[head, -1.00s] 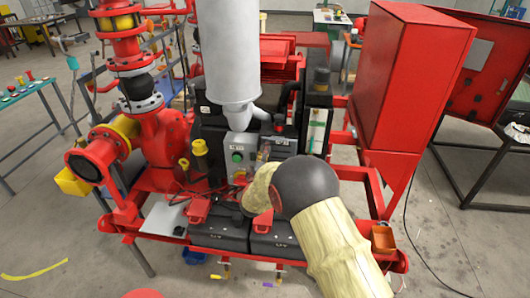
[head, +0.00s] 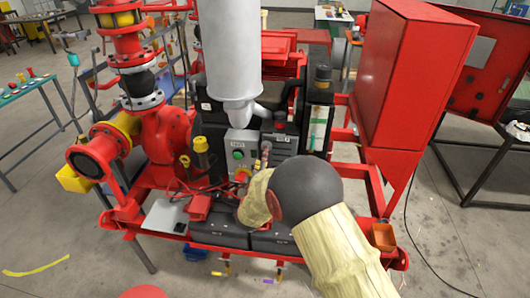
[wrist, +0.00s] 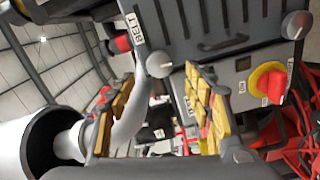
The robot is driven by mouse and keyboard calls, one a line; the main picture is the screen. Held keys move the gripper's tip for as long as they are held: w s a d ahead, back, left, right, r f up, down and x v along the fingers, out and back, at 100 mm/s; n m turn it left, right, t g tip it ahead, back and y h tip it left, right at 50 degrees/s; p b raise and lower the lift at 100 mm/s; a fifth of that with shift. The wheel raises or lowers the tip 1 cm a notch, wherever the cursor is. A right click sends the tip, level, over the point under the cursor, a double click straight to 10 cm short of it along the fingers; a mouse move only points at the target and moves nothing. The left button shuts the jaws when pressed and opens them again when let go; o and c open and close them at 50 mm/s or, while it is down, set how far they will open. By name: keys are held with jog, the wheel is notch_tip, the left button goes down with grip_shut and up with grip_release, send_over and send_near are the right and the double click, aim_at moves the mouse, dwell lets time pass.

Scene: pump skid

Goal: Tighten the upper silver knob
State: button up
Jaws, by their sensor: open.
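In the wrist view, the upper silver knob (wrist: 159,64) is a round grey disc with a bar across it, on the edge of a dark panel. A second silver knob (wrist: 296,24) is farther right on the panel. My gripper (wrist: 160,84) is open, with yellow pads on both fingers. The upper knob shows just beyond the gap between the fingertips, and nothing is held. I cannot tell the remaining distance to it. In the head view, my arm covers most of the gripper, and the knobs cannot be made out.
A red knob on a yellow base (wrist: 271,84) sits right of my gripper. A large silver pipe (head: 228,50) rises above the grey control box (head: 240,146). A red cabinet (head: 412,80) stands to the right. Dark boxes (head: 218,232) lie low in front.

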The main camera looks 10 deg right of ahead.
jog(key=v, duration=0.5)
jog(key=shift+s, duration=0.3)
jog(key=shift+a, duration=0.1)
